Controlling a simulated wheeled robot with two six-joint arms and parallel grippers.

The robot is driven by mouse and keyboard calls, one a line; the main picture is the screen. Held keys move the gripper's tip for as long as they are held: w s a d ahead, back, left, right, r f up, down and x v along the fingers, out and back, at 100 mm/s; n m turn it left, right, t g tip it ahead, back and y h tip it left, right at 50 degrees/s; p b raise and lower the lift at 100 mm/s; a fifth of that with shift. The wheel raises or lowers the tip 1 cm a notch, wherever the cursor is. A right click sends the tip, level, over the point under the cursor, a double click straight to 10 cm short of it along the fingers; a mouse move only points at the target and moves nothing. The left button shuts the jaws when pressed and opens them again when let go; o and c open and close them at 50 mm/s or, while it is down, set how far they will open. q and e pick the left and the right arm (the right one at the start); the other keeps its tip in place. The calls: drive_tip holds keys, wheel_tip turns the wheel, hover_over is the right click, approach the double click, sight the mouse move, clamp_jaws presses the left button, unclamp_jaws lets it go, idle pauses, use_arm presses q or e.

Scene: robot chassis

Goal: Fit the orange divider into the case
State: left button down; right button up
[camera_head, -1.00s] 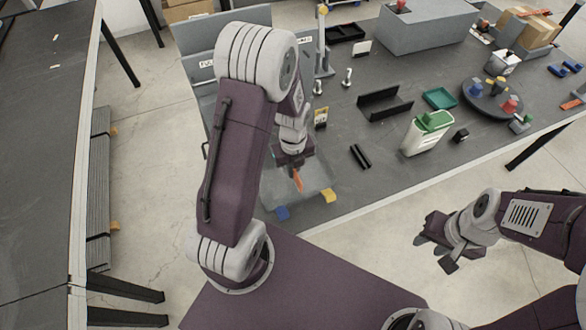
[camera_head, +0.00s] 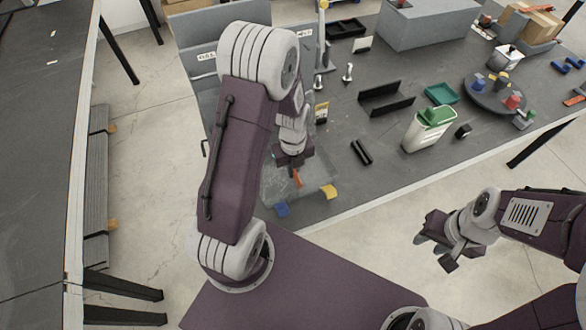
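The orange divider (camera_head: 298,178) is a thin orange piece below my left gripper (camera_head: 296,166) in the head view. The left gripper points down and appears shut on its upper end. Beneath it, near the table's front edge, lies a pale see-through case (camera_head: 316,196) with a blue piece and a yellow piece at its front corners. The divider's lower end overlaps the case in the view; whether it touches or is inside cannot be told. My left arm hides part of the case. My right gripper (camera_head: 434,248) is off the table at the right, its fingers apart and empty.
Short black bars (camera_head: 361,152) lie right of the case, with a black bracket (camera_head: 386,101) behind them. A white bottle-like container with a green top (camera_head: 428,130) and a dark turntable (camera_head: 492,97) stand further right. Grey bins (camera_head: 196,75) stand behind the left arm.

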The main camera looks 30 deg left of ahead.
use_arm(q)
drive_tip(key=shift+f+b, duration=0.8)
drive_tip(key=shift+f, duration=0.4)
drive_tip(key=c, duration=1.5)
unclamp_jaws()
drive_tip(key=shift+c, duration=0.2)
wheel_tip(320, 180, up, 9)
drive_tip(key=shift+f+p, duration=0.1)
drive_tip(key=shift+p, duration=0.6)
drive_tip(key=shift+r, duration=0.2)
